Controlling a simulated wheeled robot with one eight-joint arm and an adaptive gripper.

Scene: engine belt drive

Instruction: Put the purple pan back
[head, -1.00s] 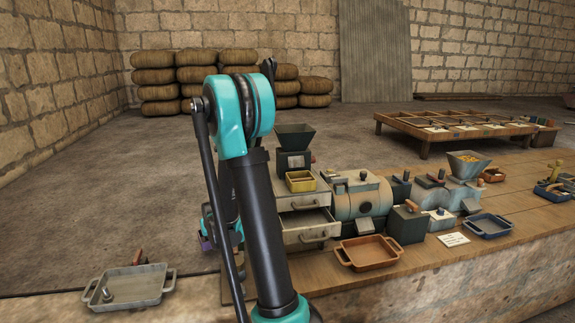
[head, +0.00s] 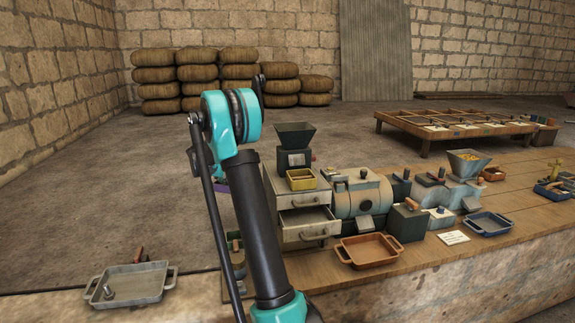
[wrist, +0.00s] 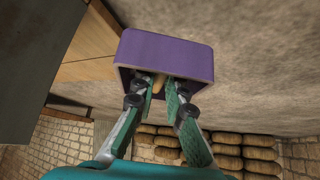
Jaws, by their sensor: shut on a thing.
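The purple pan (wrist: 165,48) fills the upper middle of the wrist view, its purple wall towards the camera. My gripper (wrist: 159,85) is shut on it, with a tan piece, perhaps its handle, between the fingertips. The pan's inside and far side are hidden. In the head view only a small purple patch of the pan (head: 222,187) shows beside my arm, left of the drawer cabinet; my gripper is hidden there.
A drawer cabinet (head: 285,203) with its lower drawer pulled out stands right of my arm. A grey tray (head: 130,284) sits front left, a brown tray (head: 368,251) right. Machines with hoppers crowd the bench. The floor at left is clear.

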